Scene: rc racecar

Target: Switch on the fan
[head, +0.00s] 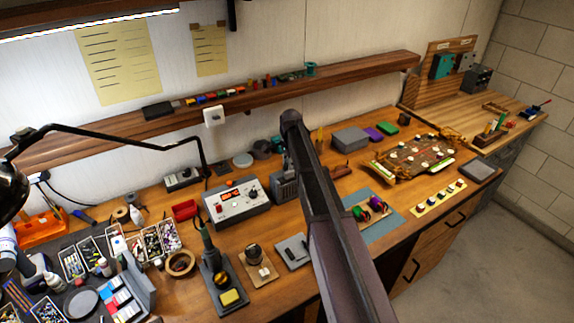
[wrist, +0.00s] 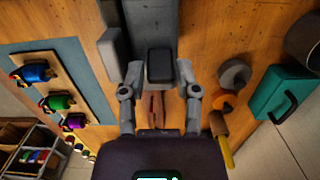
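A grey box-like unit with dark slats, which looks like the fan (head: 283,188), stands on the workbench just left of my arm in the head view. My arm covers its right part. In the wrist view a grey body with a dark square face, apparently the same unit (wrist: 160,88), lies ahead of and between my fingers. My gripper (wrist: 160,72) is open, with a wide gap and nothing held. I cannot tell whether its fingertips touch the grey body. A switch cannot be made out clearly. My gripper is hidden in the head view.
A power supply (head: 237,201) stands left of the grey unit. A blue mat (wrist: 85,75) with small motors lies on one side of my gripper. A shelf (head: 240,95) runs along the wall.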

